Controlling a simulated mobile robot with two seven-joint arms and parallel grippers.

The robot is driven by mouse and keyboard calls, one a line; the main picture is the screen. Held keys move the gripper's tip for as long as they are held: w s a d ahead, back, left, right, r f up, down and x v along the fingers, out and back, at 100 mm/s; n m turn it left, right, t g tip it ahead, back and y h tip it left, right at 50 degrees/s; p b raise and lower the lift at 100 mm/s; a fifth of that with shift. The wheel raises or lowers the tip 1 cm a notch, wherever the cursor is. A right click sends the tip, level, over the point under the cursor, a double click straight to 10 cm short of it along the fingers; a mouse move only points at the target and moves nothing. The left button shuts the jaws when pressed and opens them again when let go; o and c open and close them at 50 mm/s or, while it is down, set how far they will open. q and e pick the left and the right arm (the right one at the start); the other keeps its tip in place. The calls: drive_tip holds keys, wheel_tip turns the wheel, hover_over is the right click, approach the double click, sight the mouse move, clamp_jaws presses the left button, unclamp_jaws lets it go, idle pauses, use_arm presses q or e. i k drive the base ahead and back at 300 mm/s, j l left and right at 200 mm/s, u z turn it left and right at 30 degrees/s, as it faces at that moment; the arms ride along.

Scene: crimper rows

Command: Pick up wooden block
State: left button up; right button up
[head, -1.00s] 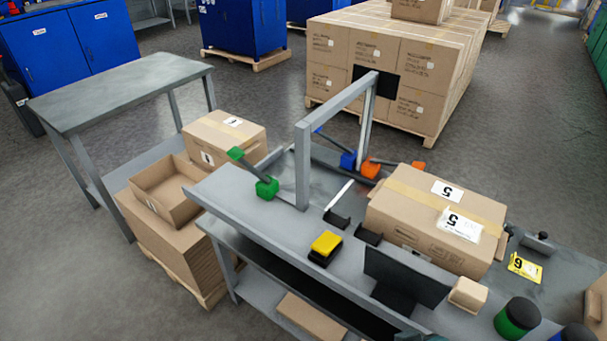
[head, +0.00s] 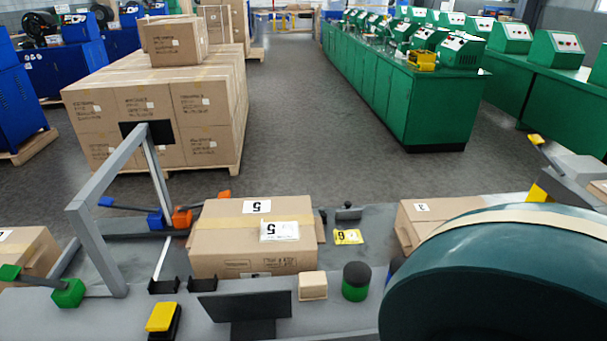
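The wooden block (head: 312,285) is small, light tan and roughly cubic. It sits on the grey workbench (head: 210,325) in the lower middle of the head view. A flat black panel (head: 245,306) stands just left of it, and a green and black cylinder (head: 356,281) stands just right of it. A large cardboard box marked 5 (head: 225,262) is behind it. Nothing is touching the block from above. Neither of my grippers shows in the head view, so I cannot see what they hold.
A yellow and black button (head: 162,318) and a grey frame (head: 97,245) are on the bench's left part. A yellow tag (head: 348,237) lies behind the cylinder. A large dark rounded shape close to the camera hides the lower right bench. Open floor (head: 300,150) lies beyond the bench.

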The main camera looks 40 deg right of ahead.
sight(312, 286)
drive_tip(key=z, duration=1.5)
